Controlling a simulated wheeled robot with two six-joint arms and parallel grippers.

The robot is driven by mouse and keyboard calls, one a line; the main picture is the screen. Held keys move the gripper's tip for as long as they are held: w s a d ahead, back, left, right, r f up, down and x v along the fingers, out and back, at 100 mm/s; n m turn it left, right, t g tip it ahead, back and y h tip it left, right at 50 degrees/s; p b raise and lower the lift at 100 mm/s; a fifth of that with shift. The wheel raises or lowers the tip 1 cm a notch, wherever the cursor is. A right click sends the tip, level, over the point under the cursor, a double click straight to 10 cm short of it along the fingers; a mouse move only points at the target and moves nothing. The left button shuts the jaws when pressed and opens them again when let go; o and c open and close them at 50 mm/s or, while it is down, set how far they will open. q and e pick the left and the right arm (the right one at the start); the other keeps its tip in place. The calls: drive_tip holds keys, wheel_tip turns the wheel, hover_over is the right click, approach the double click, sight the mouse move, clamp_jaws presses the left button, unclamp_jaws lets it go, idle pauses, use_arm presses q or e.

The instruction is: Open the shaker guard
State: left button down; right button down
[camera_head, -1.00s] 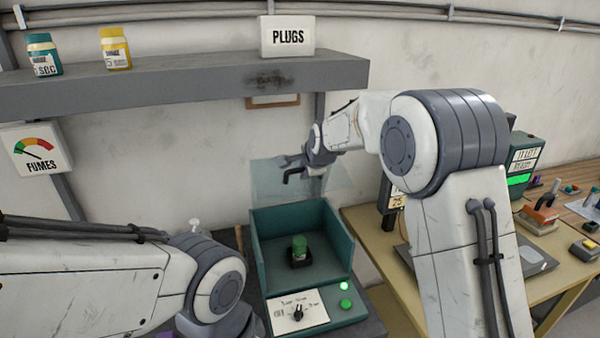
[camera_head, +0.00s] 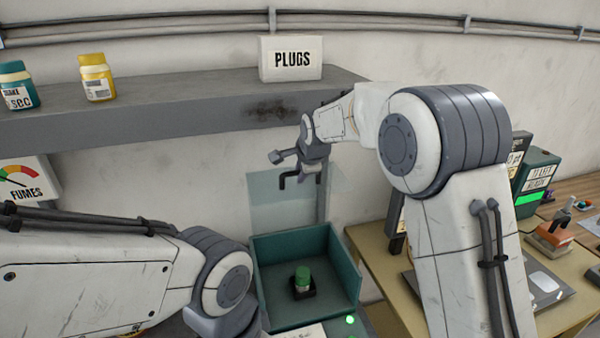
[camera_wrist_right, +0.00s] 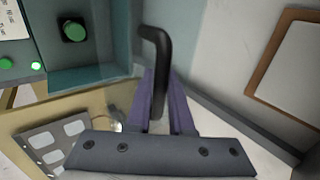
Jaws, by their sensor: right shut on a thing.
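The shaker is a teal box (camera_head: 345,262) with a raised clear guard (camera_head: 262,208) standing nearly upright at its back. The guard's black handle (camera_head: 284,182) sticks out near its top. My right gripper (camera_head: 300,174) is shut on the handle; in the right wrist view the black handle (camera_wrist_right: 160,45) sits between the purple fingers. A green-capped jar (camera_head: 302,279) sits in a dark holder inside the open box. My left arm comes in at lower left; its gripper is out of view.
A grey shelf (camera_head: 180,115) with a teal jar (camera_head: 17,86), a yellow jar (camera_head: 96,78) and a PLUGS box (camera_head: 290,60) runs above the guard. A yellow bench (camera_head: 385,275) with equipment stands at right.

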drive_tip(key=shift+w+d+r, duration=0.1)
drive_tip(key=shift+d, duration=0.15)
drive_tip(key=c, duration=0.9)
unclamp_jaws()
drive_tip(key=shift+o, duration=0.4)
drive_tip(key=shift+a, duration=0.15)
drive_tip(key=shift+s+r+b, duration=0.15)
drive_tip(key=shift+s+b, duration=0.15)
drive_tip(key=b+v, duration=0.4)
drive_tip(key=v, duration=0.6)
